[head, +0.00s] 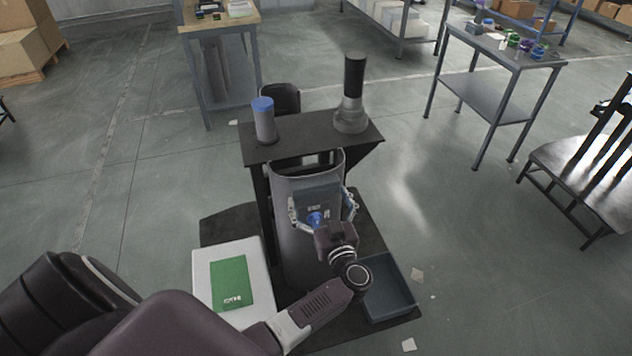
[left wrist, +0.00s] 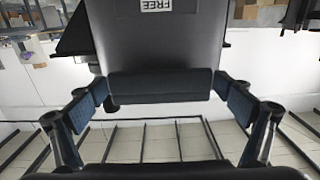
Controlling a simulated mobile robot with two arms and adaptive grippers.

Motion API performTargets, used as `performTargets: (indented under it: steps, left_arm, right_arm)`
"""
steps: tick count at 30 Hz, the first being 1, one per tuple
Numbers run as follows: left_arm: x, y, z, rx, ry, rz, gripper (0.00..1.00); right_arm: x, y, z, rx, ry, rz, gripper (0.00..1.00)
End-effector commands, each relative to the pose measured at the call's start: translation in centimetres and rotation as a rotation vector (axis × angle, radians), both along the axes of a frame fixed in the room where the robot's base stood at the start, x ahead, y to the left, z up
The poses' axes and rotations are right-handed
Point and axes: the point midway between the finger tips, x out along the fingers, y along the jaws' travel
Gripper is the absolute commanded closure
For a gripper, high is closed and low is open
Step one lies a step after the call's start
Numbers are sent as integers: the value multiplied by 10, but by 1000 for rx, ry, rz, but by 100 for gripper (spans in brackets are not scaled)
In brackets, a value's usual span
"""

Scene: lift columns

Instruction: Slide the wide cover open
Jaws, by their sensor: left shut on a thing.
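The wide cover (head: 316,197) is a dark blue-grey panel on the front of a grey rounded column (head: 297,255), below a dark top plate. My left gripper (head: 323,207) reaches it from the front, with one finger at each side edge. In the left wrist view, the fingers (left wrist: 163,98) press on both ends of a dark block on the cover (left wrist: 160,85). A label reading FREE (left wrist: 150,5) shows on the grey surface behind the block. My wrist hides the lower part of the column's front. My right gripper is not in view.
A blue-capped cylinder (head: 264,120) and a black-and-grey post (head: 352,95) stand on the top plate (head: 305,142). A white box with a green sheet (head: 231,284) lies at left of the column, an open blue-grey tray (head: 388,288) at right. Open floor lies farther right.

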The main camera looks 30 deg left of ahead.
Motion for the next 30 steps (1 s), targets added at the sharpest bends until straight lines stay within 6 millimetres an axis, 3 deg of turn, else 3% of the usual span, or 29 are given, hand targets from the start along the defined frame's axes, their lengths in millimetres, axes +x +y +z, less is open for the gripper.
performTargets:
  steps: [1, 3, 9, 21, 22, 30]
  left_arm:
    - [-5, -7, 6, -9, 4, 0, 48]
    - [-14, -19, 4, -9, 9, -5, 48]
    - [-40, -49, 0, -7, 9, -7, 48]
    - [-45, -55, -1, 1, 7, -9, 48]
    - [-45, -55, -1, 2, 8, -9, 3]
    - [-45, -55, -1, 0, 8, -7, 0]
  right_arm:
    - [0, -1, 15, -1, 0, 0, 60]
    - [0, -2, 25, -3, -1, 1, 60]
    - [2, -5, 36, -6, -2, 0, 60]
    - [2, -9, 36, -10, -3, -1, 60]
    - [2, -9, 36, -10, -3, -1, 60]
    - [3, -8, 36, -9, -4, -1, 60]
